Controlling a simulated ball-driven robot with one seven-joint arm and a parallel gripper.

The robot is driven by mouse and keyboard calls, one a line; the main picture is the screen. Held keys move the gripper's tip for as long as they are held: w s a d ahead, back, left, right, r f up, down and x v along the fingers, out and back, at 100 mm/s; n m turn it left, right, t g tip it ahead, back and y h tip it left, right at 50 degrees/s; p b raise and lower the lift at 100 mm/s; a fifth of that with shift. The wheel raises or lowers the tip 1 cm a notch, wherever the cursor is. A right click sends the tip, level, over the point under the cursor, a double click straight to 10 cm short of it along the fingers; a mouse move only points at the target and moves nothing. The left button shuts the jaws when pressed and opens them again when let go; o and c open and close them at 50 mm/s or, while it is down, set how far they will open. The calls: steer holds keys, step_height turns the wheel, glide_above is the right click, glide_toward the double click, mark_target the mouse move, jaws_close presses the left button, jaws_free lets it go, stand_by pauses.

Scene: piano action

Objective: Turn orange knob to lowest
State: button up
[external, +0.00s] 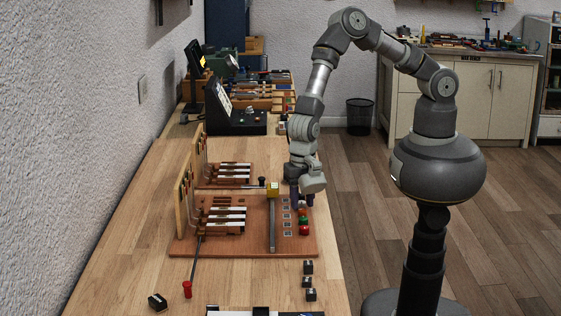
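A reddish-brown wooden board (250,247) lies on the workbench and carries the piano action. Small red and green knobs (303,225) stand near its right edge. I cannot make out a clearly orange knob at this size; part of the knob row is hidden behind my gripper. My gripper (302,203) points down over the far end of that row, just beyond the visible knobs. Its two dark fingers look apart, with a gap between them. I see nothing held in it, and I cannot tell whether a fingertip touches anything.
A metal bar (272,225) with a yellow block (272,189) stands left of the knobs. Key pieces (226,215) and upright wooden panels are further left. A red-handled screwdriver (187,289) and small black blocks (308,281) lie in front. A black console stands behind.

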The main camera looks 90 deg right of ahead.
mark_target(302, 209)
step_height(302, 209, up, 6)
steer(key=shift+f+p, duration=0.2)
steer(key=shift+p, duration=0.3)
steer(key=w+d+r+m+t+b, duration=0.3)
steer(key=w+d+r+m, duration=0.15)
steer(key=w+r, duration=0.5)
steer(key=w+d+r+m+t+b, duration=0.1)
steer(key=d+r+m+t+b, duration=0.2)
steer(key=r, duration=0.8)
steer(key=w+d+r+m+t+b, duration=0.15)
steer(key=d+r+m, duration=0.4)
steer(key=r, duration=0.65)
steer(key=s+d+r+m+t+b, duration=0.1)
steer(key=s+d+r+m+t, duration=0.3)
steer(key=r, duration=0.5)
steer(key=s+d+r+m+t+b, duration=0.1)
steer(key=s+d+r+m, duration=0.1)
steer(key=s+d+r, duration=0.35)
steer(key=s+d+r+m+t+b, duration=0.25)
steer(key=s+r, duration=0.35)
steer(key=r, duration=0.5)
step_height(302, 209, down, 12)
steer(key=b, duration=1.1)
steer(key=shift+r, duration=0.25)
